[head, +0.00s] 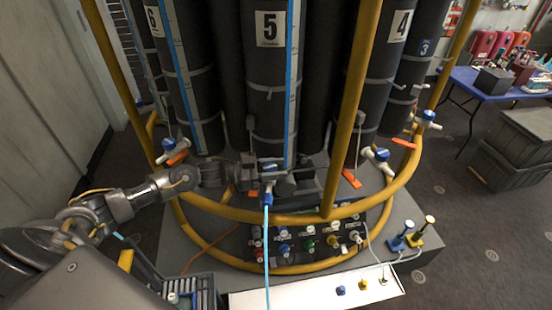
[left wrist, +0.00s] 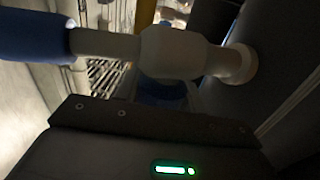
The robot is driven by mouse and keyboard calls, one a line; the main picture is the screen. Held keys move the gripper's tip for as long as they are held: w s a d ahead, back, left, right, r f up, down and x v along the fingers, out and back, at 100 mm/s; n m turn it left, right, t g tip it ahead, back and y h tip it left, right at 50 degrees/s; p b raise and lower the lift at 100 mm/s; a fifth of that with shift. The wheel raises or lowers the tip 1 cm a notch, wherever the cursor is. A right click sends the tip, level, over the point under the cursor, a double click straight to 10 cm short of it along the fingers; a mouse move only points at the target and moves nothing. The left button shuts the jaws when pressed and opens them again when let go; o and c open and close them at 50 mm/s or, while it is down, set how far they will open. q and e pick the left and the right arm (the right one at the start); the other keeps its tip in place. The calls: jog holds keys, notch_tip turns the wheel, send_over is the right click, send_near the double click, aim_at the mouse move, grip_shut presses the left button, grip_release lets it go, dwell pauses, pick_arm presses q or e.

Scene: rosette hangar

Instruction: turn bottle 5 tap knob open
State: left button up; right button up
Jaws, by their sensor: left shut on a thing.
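Bottle 5 (head: 268,100) is a tall dark cylinder with a white "5" label, in the middle of the head view. Its tap (head: 267,186) is at its foot, with a pale blue hose hanging from the blue outlet. My left gripper (head: 268,170) reaches in from the left and is shut on the blue tap knob (head: 267,166). In the left wrist view the white tap body (left wrist: 172,52) crosses above my dark gripper, and the blue knob (left wrist: 163,92) shows partly behind it. The fingertips' contact is mostly hidden. My right gripper is not in view.
Yellow rails (head: 350,110) and a lower yellow ring (head: 295,218) surround the bottles. Neighbouring bottles have taps with blue knobs (head: 381,154) and orange tags. A panel of coloured fittings (head: 305,240) is below. A blue table (head: 500,85) stands at the back right.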

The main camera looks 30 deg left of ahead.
pick_arm(q)
jog(key=n+t+y+p, duration=0.2)
jog(key=t, duration=0.1)
jog(key=n+t+y+p, duration=0.1)
jog(key=n+y+p, duration=0.1)
jog(key=shift+w+a+r, duration=0.15)
jog(key=shift+r, duration=0.1)
jog(key=n+t+y+p, duration=0.1)
jog(key=t+y, duration=0.1)
jog(key=shift+a+n+y, duration=0.1)
jog(key=shift+n+y, duration=0.3)
jog(key=n+y, duration=0.1)
jog(key=n+t+y+p, duration=0.1)
jog(key=y, duration=0.1)
jog(key=shift+w+a+f+n+y, duration=0.1)
jog(key=shift+w+a+n+y, duration=0.05)
jog(key=shift+n+y, duration=0.15)
jog(key=shift+a+n+t+y+p, duration=0.15)
jog(key=shift+n+t+y+p, duration=0.15)
jog(key=shift+n+y, duration=0.6)
jog(key=shift+a+n+t+y+p, duration=0.25)
jog(key=shift+n+y, duration=0.25)
jog(key=shift+y, duration=1.1)
jog(key=o, duration=1)
jog(key=shift+w+f, duration=0.1)
jog(key=shift+d, duration=0.1)
